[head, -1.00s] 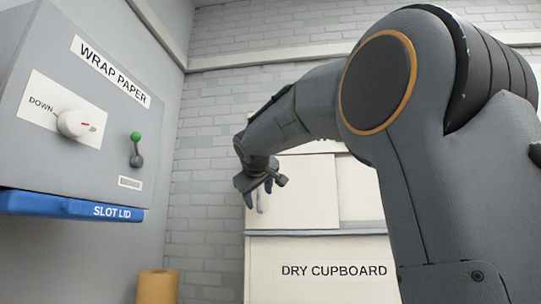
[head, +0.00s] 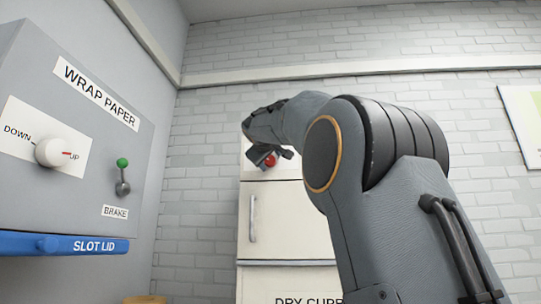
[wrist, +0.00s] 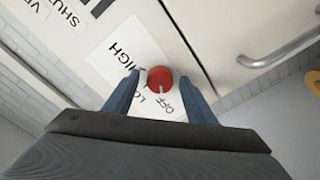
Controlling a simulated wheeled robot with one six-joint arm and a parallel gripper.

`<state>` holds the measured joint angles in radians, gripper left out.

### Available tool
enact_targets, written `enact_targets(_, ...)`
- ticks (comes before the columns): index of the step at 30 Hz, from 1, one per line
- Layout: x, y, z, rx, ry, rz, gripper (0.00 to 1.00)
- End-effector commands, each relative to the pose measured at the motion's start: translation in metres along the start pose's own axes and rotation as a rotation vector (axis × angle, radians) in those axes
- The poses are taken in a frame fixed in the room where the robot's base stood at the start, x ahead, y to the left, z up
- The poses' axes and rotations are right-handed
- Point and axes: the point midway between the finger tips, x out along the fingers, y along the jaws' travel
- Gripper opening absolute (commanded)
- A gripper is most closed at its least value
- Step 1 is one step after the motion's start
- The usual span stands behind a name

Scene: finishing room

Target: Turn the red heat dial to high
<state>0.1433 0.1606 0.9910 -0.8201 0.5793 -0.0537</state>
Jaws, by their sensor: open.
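The red heat dial (wrist: 160,79) is a round knob on a white plate lettered HIGH, LO (partly hidden) and OFF in the wrist view. A pale mark shows on its lower side, towards LO and OFF; its exact setting is hard to read. My gripper (wrist: 159,76) is open, with one blue finger on either side of the dial. I cannot tell whether the fingers touch it. In the head view the red dial (head: 270,161) is partly covered by my gripper (head: 274,156), high on the cream cupboard front.
At left in the head view is the grey wrap paper box (head: 75,130) with a white dial (head: 58,152), green-tipped brake lever (head: 122,177) and blue slot lid (head: 65,244).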

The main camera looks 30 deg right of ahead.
Motion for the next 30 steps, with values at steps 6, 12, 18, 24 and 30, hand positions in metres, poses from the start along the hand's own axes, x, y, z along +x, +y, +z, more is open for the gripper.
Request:
enact_targets(6, 0.0066, 0.0005, -0.0001, 0.001, 0.001, 0.001, 0.51)
enact_targets(12, 0.0067, 0.0000, 0.0002, 0.000, 0.001, 0.000, 0.48)
enact_targets(18, 0.0066, -0.0001, 0.0002, 0.000, 0.001, 0.000, 0.14)
enact_targets(24, 0.0066, -0.0004, 0.0004, 0.008, 0.001, 0.000, 0.10)
enact_targets(30, 0.0074, -0.0021, 0.0013, 0.064, 0.003, 0.001, 0.10)
